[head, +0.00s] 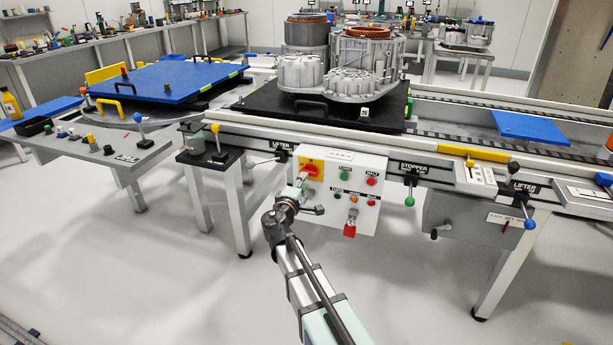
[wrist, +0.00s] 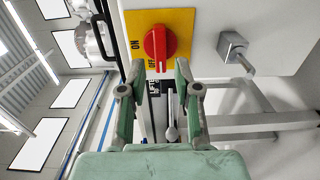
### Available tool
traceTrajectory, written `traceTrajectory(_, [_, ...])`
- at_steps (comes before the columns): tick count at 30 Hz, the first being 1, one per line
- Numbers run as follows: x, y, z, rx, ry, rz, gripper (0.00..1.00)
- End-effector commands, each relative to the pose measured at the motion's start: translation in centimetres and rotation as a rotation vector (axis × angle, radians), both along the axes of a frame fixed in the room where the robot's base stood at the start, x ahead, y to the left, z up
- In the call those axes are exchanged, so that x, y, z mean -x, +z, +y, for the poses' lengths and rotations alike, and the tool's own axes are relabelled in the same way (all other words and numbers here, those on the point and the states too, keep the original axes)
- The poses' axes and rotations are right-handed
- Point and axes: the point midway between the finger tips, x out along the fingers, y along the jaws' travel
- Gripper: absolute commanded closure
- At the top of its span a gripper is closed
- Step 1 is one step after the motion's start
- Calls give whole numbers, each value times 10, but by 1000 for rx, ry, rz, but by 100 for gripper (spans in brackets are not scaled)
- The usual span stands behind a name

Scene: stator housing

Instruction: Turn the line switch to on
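The line switch (head: 310,169) is a red rotary knob on a yellow plate at the upper left of the white control panel. In the wrist view the red knob (wrist: 160,44) shows close up. The ON label is to its left and the OFF label is below it. The knob's raised grip runs up and down in that view, its lower end by OFF. My gripper (wrist: 159,74) is open, its two fingers apart and just short of the knob, with nothing between them. In the head view my gripper (head: 298,187) is in front of the panel's left side.
The panel (head: 338,208) also carries several small buttons and a red padlock (head: 349,231). In the wrist view a grey square fitting (wrist: 232,47) juts out right of the switch. A stopper lever with a green ball (head: 409,201) hangs to the right. The floor in front is clear.

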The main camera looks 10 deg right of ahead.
Motion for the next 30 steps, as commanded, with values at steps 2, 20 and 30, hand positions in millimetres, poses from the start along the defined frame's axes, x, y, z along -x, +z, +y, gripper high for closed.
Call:
traceTrajectory(2, [-7,1,-3,1,0,0,68])
traceTrajectory(20, [-34,-1,-19,0,1,0,68])
traceTrajectory(30, [-37,-1,-21,1,1,0,68])
